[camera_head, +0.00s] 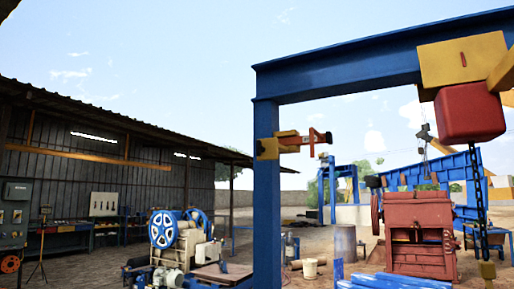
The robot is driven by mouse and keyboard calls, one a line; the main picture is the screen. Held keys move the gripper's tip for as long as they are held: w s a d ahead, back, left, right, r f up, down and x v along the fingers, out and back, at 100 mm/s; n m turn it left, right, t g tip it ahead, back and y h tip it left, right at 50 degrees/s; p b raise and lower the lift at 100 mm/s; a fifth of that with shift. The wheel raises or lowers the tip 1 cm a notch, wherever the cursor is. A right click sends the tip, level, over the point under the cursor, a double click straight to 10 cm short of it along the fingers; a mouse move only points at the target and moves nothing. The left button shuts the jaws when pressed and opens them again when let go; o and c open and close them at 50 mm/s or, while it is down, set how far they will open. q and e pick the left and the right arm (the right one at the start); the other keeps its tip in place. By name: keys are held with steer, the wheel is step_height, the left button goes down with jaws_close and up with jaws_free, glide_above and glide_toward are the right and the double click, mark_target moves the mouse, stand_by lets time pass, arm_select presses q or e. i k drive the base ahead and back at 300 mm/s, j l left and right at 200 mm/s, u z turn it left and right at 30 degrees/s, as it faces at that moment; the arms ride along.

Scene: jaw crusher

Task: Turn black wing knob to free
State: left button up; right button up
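I cannot make out a black wing knob in the head view; if it is here, it is too small or hidden. A grey control cabinet (15,214) stands at the far left edge, with small fittings too small to tell apart. A red jaw crusher (419,232) stands at the right, beyond the blue gantry frame. A machine with blue spoked wheels (165,229) stands left of centre. Neither of my grippers is in view.
A blue gantry post (267,200) stands near the centre. A red hoist block (469,112) hangs at upper right with a black chain (480,190). Blue beams (390,282) lie at lower right. A tripod stand (42,240) is near the cabinet.

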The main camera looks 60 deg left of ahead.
mark_target(259, 149)
steer(key=u, duration=1.6)
steer(key=i+l+u, duration=0.1)
steer(key=i+l, duration=0.05)
